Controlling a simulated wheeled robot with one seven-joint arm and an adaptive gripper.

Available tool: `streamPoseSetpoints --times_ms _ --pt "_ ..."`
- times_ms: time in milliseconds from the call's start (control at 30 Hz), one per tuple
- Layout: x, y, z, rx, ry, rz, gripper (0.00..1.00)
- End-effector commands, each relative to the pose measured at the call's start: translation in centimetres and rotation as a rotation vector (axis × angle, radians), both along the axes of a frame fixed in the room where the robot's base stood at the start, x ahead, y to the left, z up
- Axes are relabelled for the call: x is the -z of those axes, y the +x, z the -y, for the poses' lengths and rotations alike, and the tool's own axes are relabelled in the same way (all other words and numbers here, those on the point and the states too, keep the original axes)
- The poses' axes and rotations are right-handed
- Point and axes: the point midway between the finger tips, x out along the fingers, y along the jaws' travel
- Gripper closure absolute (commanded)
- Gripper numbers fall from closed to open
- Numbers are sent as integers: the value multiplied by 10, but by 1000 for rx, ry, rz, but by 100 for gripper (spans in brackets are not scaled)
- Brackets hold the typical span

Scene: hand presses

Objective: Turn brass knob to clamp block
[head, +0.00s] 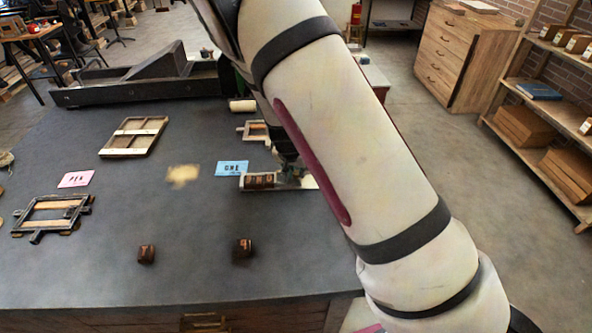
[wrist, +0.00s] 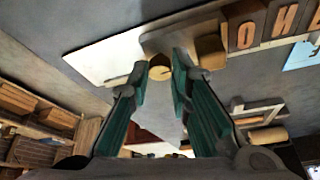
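A pale metal tray (wrist: 95,62) runs across the top of the wrist view and holds dark wooden letter blocks (wrist: 281,20) at its right end. The round brass knob (wrist: 160,72) shows between the fingertips of my gripper (wrist: 160,73). The green-padded fingers are apart, one on each side of the knob; I cannot tell whether they touch it. In the head view the tray (head: 308,182) and letters (head: 259,181) show, but my arm hides the knob and most of the gripper.
A blue card (head: 232,168) and pink card (head: 75,179) lie on the dark table (head: 190,215). Two dark blocks (head: 146,254) (head: 242,248) stand near its front edge. Wooden frames (head: 135,136) (head: 52,213) lie left. A black press (head: 135,80) is at the back.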

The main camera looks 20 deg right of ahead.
Motion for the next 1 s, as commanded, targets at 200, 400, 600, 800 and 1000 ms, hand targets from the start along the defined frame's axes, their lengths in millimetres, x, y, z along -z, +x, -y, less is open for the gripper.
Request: streamPoseSetpoints --times_ms 200,400,600,800,1000 --pt "1 0 0 -1 0 -1 61" --pt "-1 0 -1 -2 0 0 61" --pt "-16 -5 -5 -3 1 2 61" --pt "-44 -15 -11 -4 1 2 61" --pt "-65 -23 -15 -2 -1 0 61"
